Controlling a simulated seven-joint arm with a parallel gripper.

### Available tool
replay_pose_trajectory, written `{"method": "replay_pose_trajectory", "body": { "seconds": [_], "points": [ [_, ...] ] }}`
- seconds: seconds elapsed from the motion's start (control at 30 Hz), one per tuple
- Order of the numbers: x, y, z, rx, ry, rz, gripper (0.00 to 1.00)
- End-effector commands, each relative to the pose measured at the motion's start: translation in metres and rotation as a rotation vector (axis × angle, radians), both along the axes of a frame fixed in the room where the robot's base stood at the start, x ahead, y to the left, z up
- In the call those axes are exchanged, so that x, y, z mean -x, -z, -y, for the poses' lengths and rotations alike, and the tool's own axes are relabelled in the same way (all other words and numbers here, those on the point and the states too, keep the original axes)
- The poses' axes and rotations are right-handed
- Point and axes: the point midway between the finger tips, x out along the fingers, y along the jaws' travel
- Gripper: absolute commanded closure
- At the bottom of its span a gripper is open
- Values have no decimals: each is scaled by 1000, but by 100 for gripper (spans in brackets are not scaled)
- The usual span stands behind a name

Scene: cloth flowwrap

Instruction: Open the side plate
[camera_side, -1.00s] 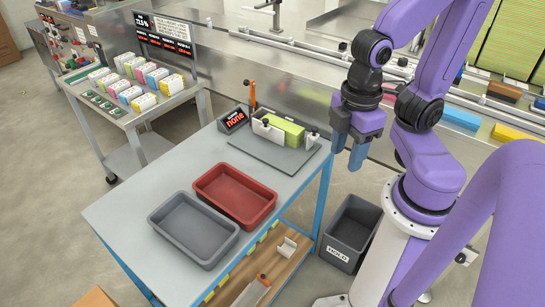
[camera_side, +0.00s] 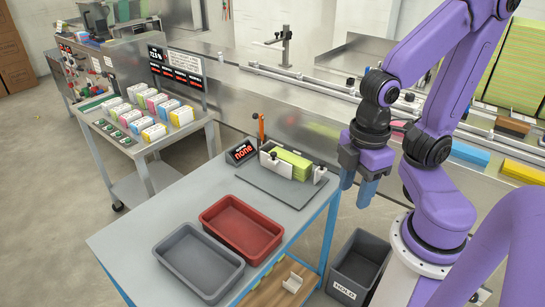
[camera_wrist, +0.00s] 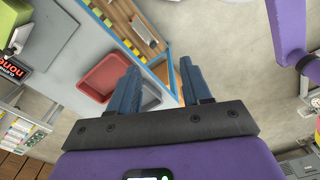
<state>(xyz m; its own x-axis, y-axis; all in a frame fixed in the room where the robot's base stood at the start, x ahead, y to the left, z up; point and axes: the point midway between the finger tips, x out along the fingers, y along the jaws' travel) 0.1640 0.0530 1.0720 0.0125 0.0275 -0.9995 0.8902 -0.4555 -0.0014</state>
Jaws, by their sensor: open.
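A metal fixture (camera_side: 318,176) with upright plates and dark knobs stands on a grey mat at the back right of the blue-framed table. A yellow-green stack or block (camera_side: 290,163) lies between its plates. I cannot tell for certain which part is the side plate, and no plate looks clearly swung out. My gripper (camera_side: 358,188) hangs to the right of the fixture, beyond the table's right edge, with its blue fingers pointing down. The fingers (camera_wrist: 160,72) stand apart in the wrist view with nothing between them. Part of the fixture is cut off at the wrist view's upper left.
A red tray (camera_side: 272,243) and a grey tray (camera_side: 163,247) sit at the table's front. A small display (camera_side: 240,152) reading "none" stands left of the fixture. A grey bin (camera_side: 375,248) is on the floor below right. A metal conveyor runs behind.

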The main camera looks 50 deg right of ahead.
Motion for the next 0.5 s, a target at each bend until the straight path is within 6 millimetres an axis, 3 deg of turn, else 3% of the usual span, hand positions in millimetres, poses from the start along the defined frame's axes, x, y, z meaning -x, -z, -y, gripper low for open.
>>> {"method": "replay_pose_trajectory", "body": {
  "seconds": [0.5],
  "points": [
    [-6, -2, -3, 1, 33, 0, 50]
  ]
}}
